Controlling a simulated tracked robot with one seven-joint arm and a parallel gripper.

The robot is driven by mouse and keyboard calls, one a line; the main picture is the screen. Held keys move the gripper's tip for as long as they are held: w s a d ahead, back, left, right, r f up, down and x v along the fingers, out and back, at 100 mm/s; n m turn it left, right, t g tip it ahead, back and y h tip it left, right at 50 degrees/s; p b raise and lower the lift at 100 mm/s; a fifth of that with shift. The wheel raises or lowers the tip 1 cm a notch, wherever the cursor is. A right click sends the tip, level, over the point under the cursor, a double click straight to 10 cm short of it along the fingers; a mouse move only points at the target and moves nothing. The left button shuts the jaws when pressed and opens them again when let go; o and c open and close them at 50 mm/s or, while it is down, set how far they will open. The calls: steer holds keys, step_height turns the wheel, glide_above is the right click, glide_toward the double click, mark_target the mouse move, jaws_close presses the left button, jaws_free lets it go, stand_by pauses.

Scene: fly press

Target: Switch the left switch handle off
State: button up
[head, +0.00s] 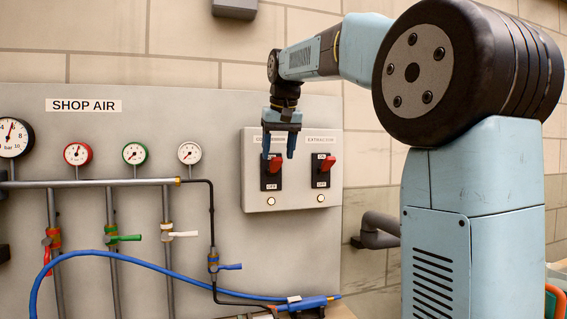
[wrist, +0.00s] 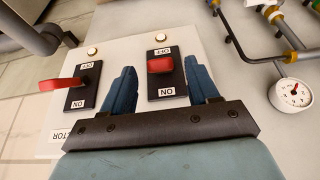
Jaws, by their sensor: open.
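The left switch handle (head: 275,164) is a red lever on a black plate, on a pale grey switch box (head: 262,210). In the head view it leans toward the upper part of the plate, with OFF printed at the bottom. In the wrist view, which is upside down, the handle (wrist: 160,65) shows between my two fingers, with ON and OFF both readable. My gripper (head: 278,152) is open in front of the left switch and its blue fingers (wrist: 158,68) flank the handle in the picture. I cannot tell whether they touch it.
A second red handle (head: 329,163), under EXTRACTOR, stands close on the right. Two lamps (head: 271,201) glow below the switches. Gauges (head: 190,153), pipes and a blue hose (head: 130,257) occupy the panel to the left. A grey pipe (head: 378,228) juts out at lower right.

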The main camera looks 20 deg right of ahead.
mark_target(277, 164)
steer(key=shift+x, duration=1.9)
jaws_close()
